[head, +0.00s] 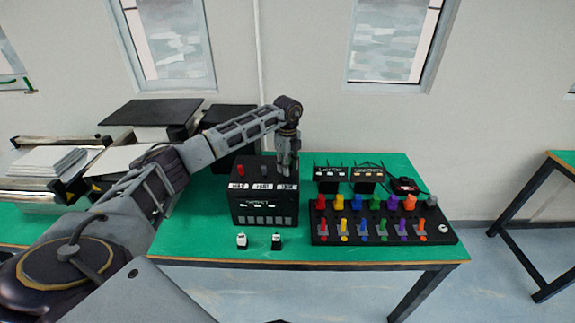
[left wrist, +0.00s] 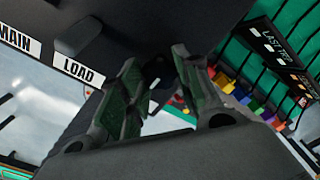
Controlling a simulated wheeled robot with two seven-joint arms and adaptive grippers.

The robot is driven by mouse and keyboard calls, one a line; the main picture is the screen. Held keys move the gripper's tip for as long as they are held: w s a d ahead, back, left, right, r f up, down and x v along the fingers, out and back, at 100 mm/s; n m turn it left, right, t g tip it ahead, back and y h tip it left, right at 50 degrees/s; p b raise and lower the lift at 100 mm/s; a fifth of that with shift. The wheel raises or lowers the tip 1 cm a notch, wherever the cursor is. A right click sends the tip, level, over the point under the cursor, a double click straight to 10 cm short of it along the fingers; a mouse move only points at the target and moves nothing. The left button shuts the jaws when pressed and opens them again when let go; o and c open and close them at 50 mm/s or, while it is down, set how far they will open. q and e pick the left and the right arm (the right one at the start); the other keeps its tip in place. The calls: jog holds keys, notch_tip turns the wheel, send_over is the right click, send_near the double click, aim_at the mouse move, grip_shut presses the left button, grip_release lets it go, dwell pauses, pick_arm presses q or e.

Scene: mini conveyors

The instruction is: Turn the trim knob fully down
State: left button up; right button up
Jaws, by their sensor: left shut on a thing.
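The black control box (head: 265,206) stands on the green table, with MAIN and LOAD labels readable in the left wrist view (left wrist: 80,69). A red knob (head: 240,170) and a grey knob (head: 264,169) show on its top. My left gripper (head: 287,172) points down at the box's right end, over the third label. In the left wrist view its green-padded fingers (left wrist: 160,72) close around a small dark piece, apparently the trim knob. The fingers mostly hide the knob, and its turn angle cannot be read. My right gripper is not in view.
A black panel (head: 380,238) with several coloured levers and buttons lies right of the box. Two small labelled displays (head: 331,173) (head: 367,174) stand behind it. Two small blocks (head: 241,240) (head: 277,241) sit in front of the box. Conveyors (head: 100,160) fill the left.

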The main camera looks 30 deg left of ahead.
pick_arm(q)
jog(key=shift+w+r+n, duration=0.1)
jog(key=shift+r+n, duration=0.05)
jog(key=shift+n, duration=0.35)
jog(key=o, duration=1)
jog(key=shift+r, duration=5.9)
